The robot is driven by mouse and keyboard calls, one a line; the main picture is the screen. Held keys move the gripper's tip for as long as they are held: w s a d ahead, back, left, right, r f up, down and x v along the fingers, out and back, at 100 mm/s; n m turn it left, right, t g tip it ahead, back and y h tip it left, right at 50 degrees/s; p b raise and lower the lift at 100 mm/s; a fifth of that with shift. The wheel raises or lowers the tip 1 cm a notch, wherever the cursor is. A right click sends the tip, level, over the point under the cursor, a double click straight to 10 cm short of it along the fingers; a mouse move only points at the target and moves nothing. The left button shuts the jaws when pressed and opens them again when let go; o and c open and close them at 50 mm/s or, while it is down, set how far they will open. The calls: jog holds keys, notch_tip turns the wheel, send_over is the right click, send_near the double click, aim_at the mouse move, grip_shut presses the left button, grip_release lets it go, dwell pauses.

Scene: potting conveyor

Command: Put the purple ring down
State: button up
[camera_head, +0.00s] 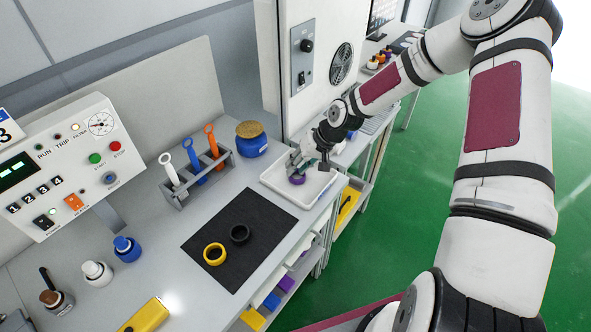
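The purple ring (297,180) shows as a small purple shape directly under my gripper (304,167), over the white tray (274,183) at the back right of the bench. The fingers hide part of the ring. I cannot tell whether the fingers grip it or whether it rests on the tray floor. My arm reaches in from the right. A yellow ring (207,259) and a black ring (239,241) lie apart on the dark mat (250,215), left of and in front of the tray.
A grey rack (182,200) holds white, blue and orange tools. A blue jar (252,147) with a brown lid stands behind the tray. A control panel (70,165) and small bottles are at left. A white cabinet (325,60) rises behind my gripper. The mat has free room.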

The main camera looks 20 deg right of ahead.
jog(key=s+d+r+h, duration=0.1)
jog(key=s+r+h, duration=0.1)
jog(key=s+r, duration=0.6)
jog(key=s+d+r+n+h, duration=0.1)
jog(key=s+r+h, duration=0.15)
jog(key=r, duration=0.85)
jog(key=s+d+r+h, duration=0.1)
jog(key=s+r+h, duration=0.1)
jog(key=s+r, duration=0.65)
jog(key=s+a+r+t+y, duration=0.1)
jog(key=s+a+r+t, duration=0.1)
jog(key=s+r, duration=0.7)
jog(key=shift+s+a+t, duration=0.3)
jog(key=shift+s+a, duration=0.3)
jog(key=shift+s, duration=0.65)
jog(key=shift+r+y, duration=0.1)
jog(key=shift+y, duration=0.15)
jog(key=shift+w, duration=0.15)
